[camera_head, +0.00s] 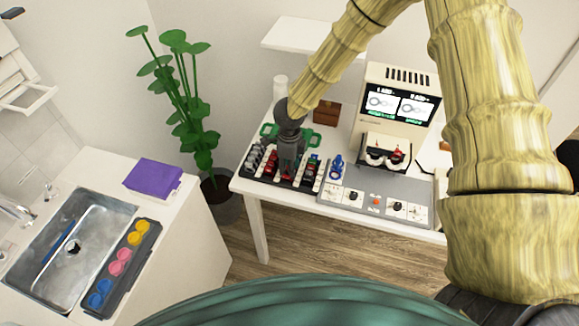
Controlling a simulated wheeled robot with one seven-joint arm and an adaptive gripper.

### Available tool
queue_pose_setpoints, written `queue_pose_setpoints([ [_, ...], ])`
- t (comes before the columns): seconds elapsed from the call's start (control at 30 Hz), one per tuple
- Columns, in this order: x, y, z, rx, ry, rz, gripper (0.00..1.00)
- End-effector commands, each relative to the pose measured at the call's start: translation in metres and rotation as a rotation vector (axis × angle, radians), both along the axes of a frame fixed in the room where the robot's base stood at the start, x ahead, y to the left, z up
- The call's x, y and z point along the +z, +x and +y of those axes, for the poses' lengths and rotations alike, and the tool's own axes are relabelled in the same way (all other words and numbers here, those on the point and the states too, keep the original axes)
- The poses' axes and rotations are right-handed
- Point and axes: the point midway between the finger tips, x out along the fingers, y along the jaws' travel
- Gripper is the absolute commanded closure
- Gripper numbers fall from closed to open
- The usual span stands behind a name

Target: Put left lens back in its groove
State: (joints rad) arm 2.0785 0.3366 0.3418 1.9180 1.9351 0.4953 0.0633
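A dark lens rack (253,174) stands at the left of the white table, with rows of lenses in grooves. Which lens is the left one is unclear.
An eye-test machine (372,92) with a screen stands behind a grey control panel (382,186) with knobs. A brown box (327,113) and white cylinder (280,87) are at the back. A sink counter with a purple box (153,177) is left, across a floor gap.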

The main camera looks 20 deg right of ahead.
Motion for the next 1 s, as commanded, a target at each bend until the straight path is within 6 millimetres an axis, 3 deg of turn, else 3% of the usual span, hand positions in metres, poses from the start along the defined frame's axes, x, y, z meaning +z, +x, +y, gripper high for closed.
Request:
queue_pose_setpoints([
  [0.6, 0.099, 0.001, 0.0, -0.001, 0.001, -0.002, 0.68],
  [1.0, 0.114, 0.0, -0.001, 0.0, 0.0, 0.0, 0.68],
])
